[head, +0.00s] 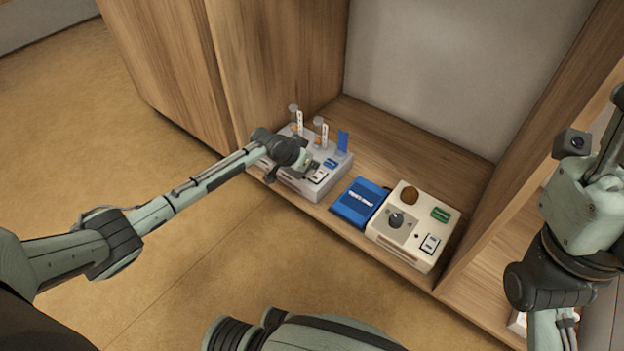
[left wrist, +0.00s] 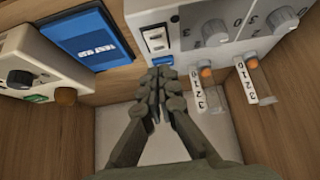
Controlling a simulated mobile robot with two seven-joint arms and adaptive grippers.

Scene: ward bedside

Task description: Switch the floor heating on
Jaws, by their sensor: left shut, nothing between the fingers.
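A grey control box (head: 297,188) stands at the left of the low wooden shelf. It has two knobs, two upright gauges with orange parts, and a white rocker switch (head: 318,175). The switch also shows in the left wrist view (left wrist: 155,39); I cannot tell which way it is set. My left gripper (head: 309,170) is shut and empty, its tips close to the switch end of the box. In the left wrist view the fingertips (left wrist: 163,68) appear just below the switch; touching or apart is unclear. My right gripper (head: 611,125) is at the right edge, partly cut off.
A blue box with white lettering (head: 360,202) lies to the right of the grey box. Beside it is a cream box (head: 402,237) with a dark dial, a brown knob, a green display and a rocker switch. Wooden side panels (head: 275,60) bound the shelf; the floor in front is clear.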

